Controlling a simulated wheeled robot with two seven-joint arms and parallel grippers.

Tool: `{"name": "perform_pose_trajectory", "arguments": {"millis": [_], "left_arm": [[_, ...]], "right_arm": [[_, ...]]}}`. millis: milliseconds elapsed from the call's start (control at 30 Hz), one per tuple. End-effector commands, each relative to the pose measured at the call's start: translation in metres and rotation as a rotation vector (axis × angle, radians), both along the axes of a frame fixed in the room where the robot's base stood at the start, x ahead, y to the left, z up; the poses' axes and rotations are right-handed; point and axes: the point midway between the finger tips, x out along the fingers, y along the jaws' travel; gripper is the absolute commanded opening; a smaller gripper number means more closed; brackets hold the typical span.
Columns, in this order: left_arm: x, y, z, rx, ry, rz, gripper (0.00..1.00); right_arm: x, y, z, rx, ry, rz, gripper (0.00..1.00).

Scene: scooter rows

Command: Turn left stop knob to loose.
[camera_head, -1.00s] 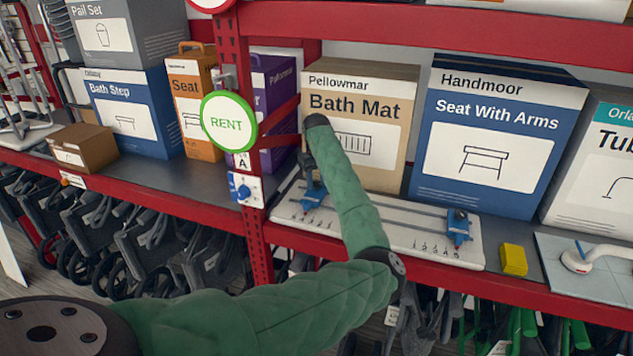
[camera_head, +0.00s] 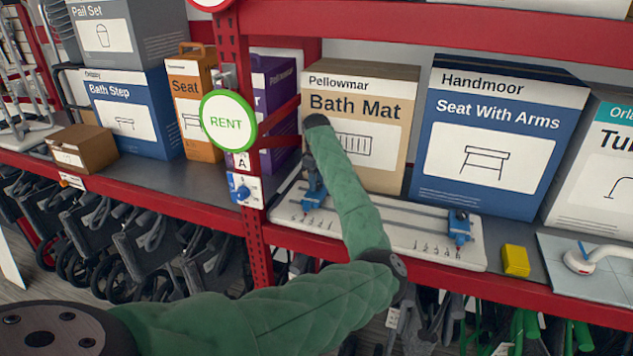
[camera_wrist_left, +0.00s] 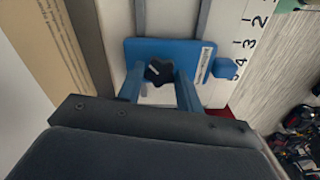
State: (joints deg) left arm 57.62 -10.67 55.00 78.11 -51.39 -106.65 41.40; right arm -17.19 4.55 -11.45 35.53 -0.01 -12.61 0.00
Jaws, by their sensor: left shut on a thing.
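The left stop (camera_head: 312,203) is a blue block on the rails of a white board (camera_head: 405,240) on the shelf. In the left wrist view the blue stop body (camera_wrist_left: 143,48) shows, with its dark lobed knob (camera_wrist_left: 160,71), which has a pale mark on top. My left gripper (camera_wrist_left: 160,80) has its two fingers on either side of this knob and is shut on it. In the head view the left gripper (camera_head: 312,178) is over the left stop, partly hidden by my green arm. The right stop (camera_head: 460,228) stands apart on the board. My right gripper is not in view.
A Bath Mat box (camera_head: 385,130) stands behind the board, and a Seat With Arms box (camera_head: 490,140) is to its right. A yellow block (camera_head: 515,260) lies to the right of the board.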

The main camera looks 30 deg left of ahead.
Motion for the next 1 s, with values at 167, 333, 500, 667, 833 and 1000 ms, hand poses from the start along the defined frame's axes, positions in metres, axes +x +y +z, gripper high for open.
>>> {"name": "perform_pose_trajectory", "arguments": {"millis": [167, 333, 500, 667, 833, 1000], "left_arm": [[0.001, 0.0, 0.002, 0.002, -0.003, 0.002, 0.13], [0.001, 0.0, 0.002, 0.002, -0.003, 0.001, 0.13], [0.001, 0.0, 0.002, 0.001, -0.003, 0.001, 0.57], [0.0, 0.0, 0.001, 0.001, -0.002, 0.001, 0.57], [0.001, 0.0, 0.004, 0.002, -0.003, 0.001, 0.57], [0.001, 0.001, 0.023, 0.002, -0.004, 0.002, 0.57]], "right_arm": [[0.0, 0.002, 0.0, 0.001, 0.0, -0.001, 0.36], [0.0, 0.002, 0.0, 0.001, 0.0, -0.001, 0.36], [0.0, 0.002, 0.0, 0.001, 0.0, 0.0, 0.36], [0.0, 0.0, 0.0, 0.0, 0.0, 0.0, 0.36], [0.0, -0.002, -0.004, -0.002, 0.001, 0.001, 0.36], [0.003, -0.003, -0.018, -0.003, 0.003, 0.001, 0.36]]}}
